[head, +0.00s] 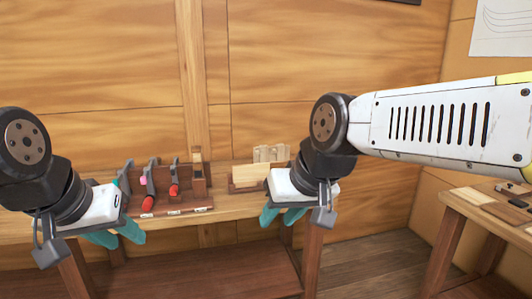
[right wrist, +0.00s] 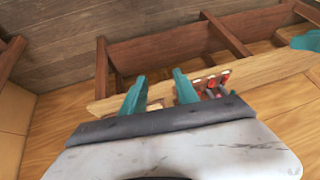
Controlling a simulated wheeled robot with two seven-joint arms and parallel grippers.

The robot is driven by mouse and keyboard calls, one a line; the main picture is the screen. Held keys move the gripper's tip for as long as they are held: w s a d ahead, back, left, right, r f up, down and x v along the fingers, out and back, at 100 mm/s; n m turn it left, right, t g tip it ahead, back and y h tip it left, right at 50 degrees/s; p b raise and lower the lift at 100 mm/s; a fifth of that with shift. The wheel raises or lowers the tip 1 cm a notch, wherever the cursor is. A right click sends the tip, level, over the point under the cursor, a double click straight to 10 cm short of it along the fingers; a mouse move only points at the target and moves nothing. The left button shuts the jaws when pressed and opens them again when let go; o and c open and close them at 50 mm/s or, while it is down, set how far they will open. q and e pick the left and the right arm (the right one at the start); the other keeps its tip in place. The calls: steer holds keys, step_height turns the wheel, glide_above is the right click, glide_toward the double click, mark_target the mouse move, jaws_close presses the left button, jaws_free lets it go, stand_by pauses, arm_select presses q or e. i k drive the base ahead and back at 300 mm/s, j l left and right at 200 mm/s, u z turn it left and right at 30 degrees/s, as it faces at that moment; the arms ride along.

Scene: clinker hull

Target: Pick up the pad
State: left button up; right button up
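I cannot tell for certain which thing is the pad. Pale wooden pieces, one a flat block (head: 252,176), stand on the wooden bench (head: 236,207) right of the tool rack. My right gripper (head: 281,216) hangs in front of the bench, just right of and nearer than these pieces. Its teal fingers are apart, and in the right wrist view the gap between them (right wrist: 160,92) shows no held thing. My left gripper (head: 117,236) hangs in front of the bench's left part, its teal fingers apart and seemingly empty.
A dark rack (head: 176,207) holds several clamps with red parts on the bench between my grippers. A second table (head: 487,212) with flat pieces is at the right. A wooden wall closes the back; a low shelf (head: 215,275) lies under the bench.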

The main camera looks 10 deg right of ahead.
mark_target(278, 149)
steer(key=i+l, duration=0.15)
steer(key=i, duration=0.35)
steer(key=i+l, duration=0.15)
steer(key=i, duration=0.3)
steer(key=i+l+u, duration=0.1)
steer(key=i, duration=0.4)
steer(key=i+l, duration=0.25)
steer(key=i, duration=0.2)
